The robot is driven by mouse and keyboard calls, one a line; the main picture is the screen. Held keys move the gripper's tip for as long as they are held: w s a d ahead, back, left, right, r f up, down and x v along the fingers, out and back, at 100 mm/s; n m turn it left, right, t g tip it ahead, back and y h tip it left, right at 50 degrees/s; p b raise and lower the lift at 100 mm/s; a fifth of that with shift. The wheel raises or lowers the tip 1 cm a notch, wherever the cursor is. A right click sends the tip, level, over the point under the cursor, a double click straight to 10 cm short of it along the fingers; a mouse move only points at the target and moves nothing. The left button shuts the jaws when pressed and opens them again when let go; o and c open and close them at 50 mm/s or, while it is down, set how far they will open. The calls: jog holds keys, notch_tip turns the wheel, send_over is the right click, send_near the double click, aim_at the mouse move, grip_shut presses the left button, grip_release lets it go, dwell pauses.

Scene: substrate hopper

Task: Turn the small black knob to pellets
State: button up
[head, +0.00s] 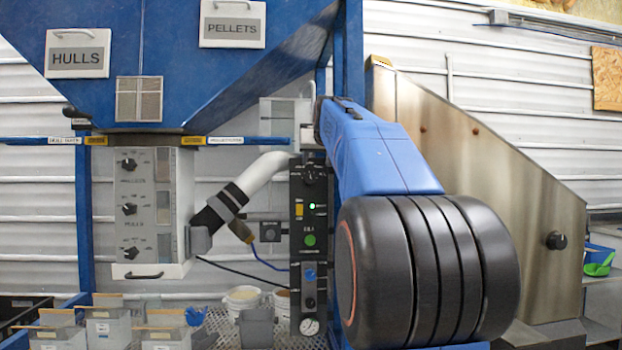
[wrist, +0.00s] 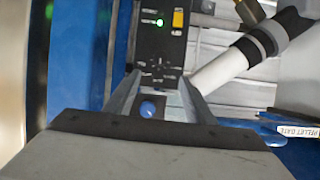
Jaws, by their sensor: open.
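A narrow black control panel (head: 297,235) stands upright at the middle of the head view. A small black knob (head: 310,175) with pale markings around it sits near its top. The panel's knob area (wrist: 161,68) also shows in the wrist view, where the panel appears upside down. My gripper (wrist: 160,78) is open, with its two grey fingers pointing at the knob area, one on each side. Contact cannot be told. A small blue round thing (wrist: 147,108) shows between the fingers. The knob's pointer and label text are too small to read.
A white box (head: 160,215) with several black knobs hangs at left under the blue hopper (head: 120,20), which bears HULLS and PELLETS signs (head: 232,24). A white pipe (head: 262,175) runs beside the panel. A blue post and metal chute (head: 470,170) stand at right.

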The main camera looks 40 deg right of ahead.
aim_at(311, 178)
jog(key=x, duration=1.4)
jog(key=shift+w+d+f, duration=0.15)
jog(key=shift+w+f, duration=0.15)
jog(key=c, duration=1.1)
